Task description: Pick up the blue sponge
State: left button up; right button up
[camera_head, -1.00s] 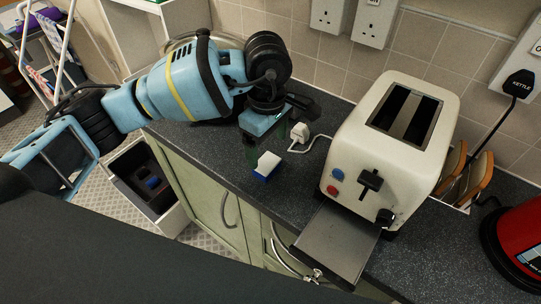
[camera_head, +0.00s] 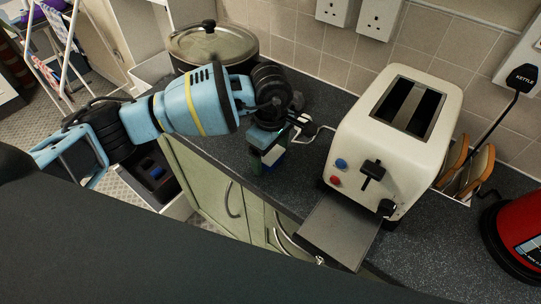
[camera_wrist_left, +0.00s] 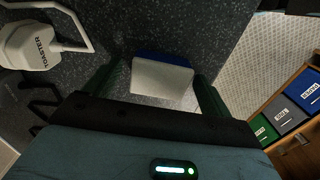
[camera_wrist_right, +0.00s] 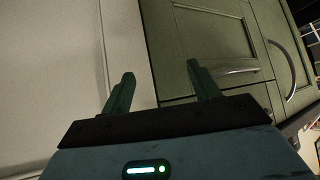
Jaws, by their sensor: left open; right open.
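The blue sponge (camera_head: 272,154) with a white face is on the dark counter (camera_head: 305,175), left of the toaster and largely hidden by my left gripper in the head view. In the left wrist view the sponge (camera_wrist_left: 161,76) lies between the two fingers, its white side towards me and its blue side beyond. My left gripper (camera_head: 267,159) is open around it, with a visible gap on each side. My right gripper (camera_wrist_right: 160,74) is open and empty in front of the green cabinet doors (camera_wrist_right: 215,45), and is not in the head view.
A cream toaster (camera_head: 395,130) stands right of the sponge, its tray (camera_head: 340,232) sticking out. A white plug (camera_wrist_left: 35,45) with a cable lies close to my left gripper. A lidded pot (camera_head: 213,45) stands behind the arm. A red kettle (camera_head: 518,240) is far right.

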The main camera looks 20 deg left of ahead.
pick_arm(q)
jog(key=c, duration=1.1)
jog(key=shift+r, duration=0.1)
pick_arm(e)
jog(key=shift+s+f, duration=0.1)
pick_arm(q)
jog(key=shift+r, duration=0.3)
jog(key=r, duration=0.2)
jog(key=shift+s+a+r, duration=0.25)
jog(key=shift+a+r, duration=0.05)
jog(key=shift+a, duration=0.05)
jog(key=shift+s+a+r+b, duration=0.3)
jog(key=shift+s+a, duration=1.3)
jog(key=shift+a, duration=0.35)
jog(key=shift+s+a+r+b, duration=0.2)
jog(key=shift+s+a+b, duration=0.1)
jog(key=shift+s+a, duration=1.5)
jog(key=shift+s+a+r+b, duration=0.3)
jog(key=shift+s+a, duration=1.05)
jog(key=shift+a, duration=0.8)
pick_arm(e)
jog(key=shift+s+a+f+g, duration=0.2)
jog(key=shift+s+f+g, duration=0.1)
jog(key=shift+s+f, duration=0.7)
pick_arm(q)
jog(key=shift+d, duration=0.1)
pick_arm(e)
jog(key=shift+w, duration=0.15)
